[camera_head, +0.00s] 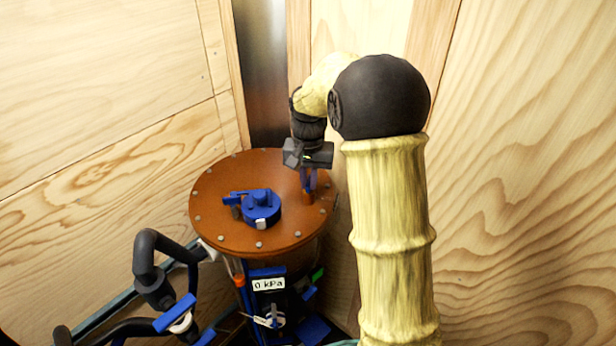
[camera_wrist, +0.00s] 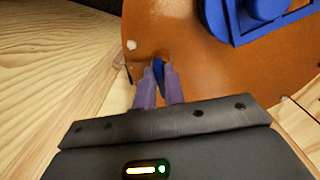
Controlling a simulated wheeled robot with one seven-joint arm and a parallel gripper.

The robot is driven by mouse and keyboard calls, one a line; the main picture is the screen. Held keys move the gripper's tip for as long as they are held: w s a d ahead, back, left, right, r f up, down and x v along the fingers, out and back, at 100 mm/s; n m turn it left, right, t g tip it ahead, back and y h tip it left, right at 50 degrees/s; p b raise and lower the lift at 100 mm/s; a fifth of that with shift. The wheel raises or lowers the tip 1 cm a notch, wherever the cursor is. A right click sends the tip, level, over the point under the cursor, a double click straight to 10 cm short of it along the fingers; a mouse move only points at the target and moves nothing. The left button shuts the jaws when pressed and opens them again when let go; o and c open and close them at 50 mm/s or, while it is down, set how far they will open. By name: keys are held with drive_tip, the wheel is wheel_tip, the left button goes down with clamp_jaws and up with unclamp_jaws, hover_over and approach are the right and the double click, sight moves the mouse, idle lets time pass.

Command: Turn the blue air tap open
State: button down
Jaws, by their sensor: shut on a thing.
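The blue air tap (camera_wrist: 158,68) is a small blue piece near the rim of the orange-brown round lid, seen between my fingertips in the wrist view. My gripper (camera_wrist: 160,78) is shut on it from above. In the head view my gripper (camera_head: 308,184) points down at the right side of the lid (camera_head: 225,222), over a small orange stub. The tap's handle is mostly hidden by my fingers, so its turn angle cannot be told.
A larger blue fitting (camera_head: 260,206) stands mid-lid. Below are a "0 kPa" display (camera_head: 269,284), a blue-handled valve (camera_head: 175,314) and black hoses (camera_head: 150,262). Wooden walls (camera_head: 520,150) enclose the corner closely behind and to the right.

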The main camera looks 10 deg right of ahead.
drive_tip(key=shift+d+n, duration=0.15)
drive_tip(key=shift+n, duration=1.45)
drive_tip(key=c, duration=1.5)
unclamp_jaws()
drive_tip(key=shift+s, duration=0.1)
drive_tip(key=shift+r, duration=0.1)
wheel_tip(320, 180, up, 17)
drive_tip(key=shift+r+b, duration=0.15)
drive_tip(key=shift+b, duration=0.6)
